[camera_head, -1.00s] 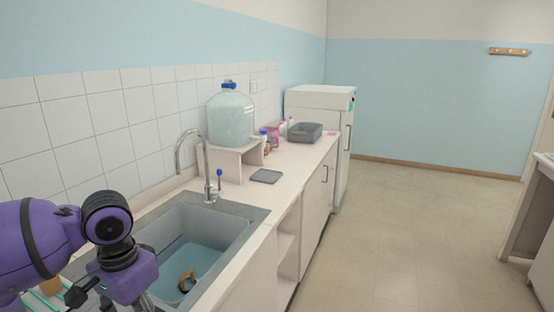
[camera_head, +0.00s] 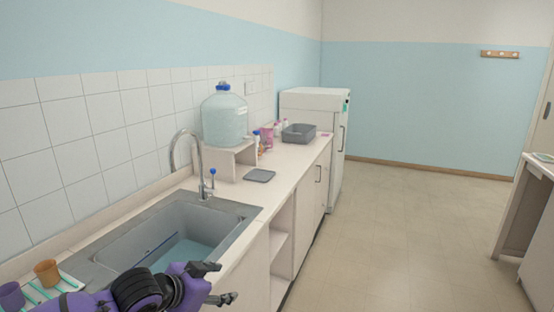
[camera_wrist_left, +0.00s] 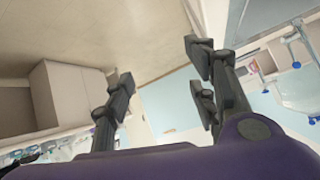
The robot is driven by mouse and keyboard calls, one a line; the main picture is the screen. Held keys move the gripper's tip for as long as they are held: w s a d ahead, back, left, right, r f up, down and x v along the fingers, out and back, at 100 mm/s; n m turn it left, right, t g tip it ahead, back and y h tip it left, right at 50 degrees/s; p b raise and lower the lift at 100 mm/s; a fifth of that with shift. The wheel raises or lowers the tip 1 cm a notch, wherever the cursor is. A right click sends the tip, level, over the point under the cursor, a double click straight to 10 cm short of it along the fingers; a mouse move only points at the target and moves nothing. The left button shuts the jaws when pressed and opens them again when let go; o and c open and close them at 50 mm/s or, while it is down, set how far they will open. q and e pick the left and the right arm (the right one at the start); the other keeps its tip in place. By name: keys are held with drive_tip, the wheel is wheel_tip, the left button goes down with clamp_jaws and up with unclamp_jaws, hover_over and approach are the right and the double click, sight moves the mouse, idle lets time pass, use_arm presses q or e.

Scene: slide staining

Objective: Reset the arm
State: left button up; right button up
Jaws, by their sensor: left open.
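My purple left arm comes in at the bottom left of the head view. Its dark left gripper (camera_head: 222,282) is at the front edge of the sink counter, fingers pointing right, apart and empty. In the left wrist view the two dark fingers of the left gripper (camera_wrist_left: 160,80) stand wide apart with nothing between them. Behind them are the floor and tilted cabinets. My right gripper is in neither view.
A grey sink (camera_head: 205,218) with a curved tap (camera_head: 198,165) is beside my arm. Brown cup (camera_head: 46,272) and purple cup (camera_head: 11,295) stand at left. A large water bottle (camera_head: 224,118), grey tray (camera_head: 260,176) and grey bin (camera_head: 299,134) are farther back. The floor (camera_head: 400,230) at right is clear.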

use_arm(q)
drive_tip(key=s+a+f+n+t+y, duration=0.1)
drive_tip(key=s+f+n+t, duration=0.1)
drive_tip(key=s+f, duration=0.5)
drive_tip(key=s+f+n+t, duration=0.1)
drive_tip(key=s+f+n, duration=0.1)
drive_tip(key=s+f, duration=0.6)
drive_tip(key=s+a+f+n+g+y, duration=0.1)
drive_tip(key=s+a+f+n, duration=0.1)
drive_tip(key=s+f, duration=0.5)
drive_tip(key=s+a+f+n+g+y, duration=0.2)
drive_tip(key=s+f, duration=0.6)
drive_tip(key=s, duration=0.5)
drive_tip(key=shift+y, duration=0.3)
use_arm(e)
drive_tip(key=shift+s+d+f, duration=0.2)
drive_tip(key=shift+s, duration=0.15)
use_arm(q)
drive_tip(key=shift+o, duration=0.5)
drive_tip(key=shift+s+r, duration=0.1)
